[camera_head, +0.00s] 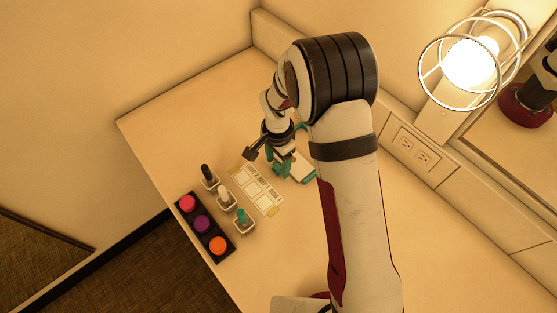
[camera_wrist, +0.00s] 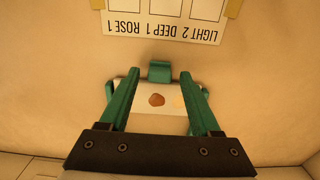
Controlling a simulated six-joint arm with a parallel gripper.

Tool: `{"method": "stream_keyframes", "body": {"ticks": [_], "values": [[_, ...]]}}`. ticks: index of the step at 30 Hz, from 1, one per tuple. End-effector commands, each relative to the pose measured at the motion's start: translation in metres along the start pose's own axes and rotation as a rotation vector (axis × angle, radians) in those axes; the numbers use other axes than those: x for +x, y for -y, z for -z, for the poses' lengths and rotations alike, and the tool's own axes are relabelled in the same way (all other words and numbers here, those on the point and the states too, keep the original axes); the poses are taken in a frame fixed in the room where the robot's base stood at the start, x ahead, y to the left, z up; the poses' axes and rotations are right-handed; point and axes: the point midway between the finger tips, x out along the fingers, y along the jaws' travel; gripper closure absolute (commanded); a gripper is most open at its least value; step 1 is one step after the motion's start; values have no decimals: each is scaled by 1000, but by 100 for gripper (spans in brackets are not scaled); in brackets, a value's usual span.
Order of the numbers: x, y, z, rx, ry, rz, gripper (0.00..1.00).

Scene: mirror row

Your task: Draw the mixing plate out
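The mixing plate (camera_wrist: 148,113) is a pale flat piece with a brown dab and a faint yellow dab, seen in the wrist view. A teal tab (camera_wrist: 159,71) stands at its edge on the card side, and teal edging shows at its sides. In the head view the plate (camera_head: 302,168) lies partly behind my gripper. My gripper (camera_wrist: 159,75) is open, its two teal fingers reaching over the plate. The tab sits between the fingertips, with a gap at each side. In the head view my gripper (camera_head: 282,162) is low over the table; its fingertips are hard to make out.
A printed card (camera_head: 257,190) lies beside the plate. Three small holders with a black (camera_head: 208,176), a white (camera_head: 224,195) and a teal-topped item (camera_head: 242,216) stand beyond it. A black palette (camera_head: 204,224) holds pink, purple and orange rounds. A caged lamp (camera_head: 470,62) stands by the wall.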

Motion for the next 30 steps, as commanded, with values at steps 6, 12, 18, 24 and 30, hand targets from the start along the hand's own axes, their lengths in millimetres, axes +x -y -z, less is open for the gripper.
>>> {"method": "stream_keyframes", "body": {"ticks": [6,12,18,24,30], "values": [[0,0,0,0,1,-1,32],[-15,0,0,0,-1,1,32],[-76,1,1,0,-3,6,32],[-132,0,0,0,-1,3,32],[-156,0,0,0,0,0,32]]}}
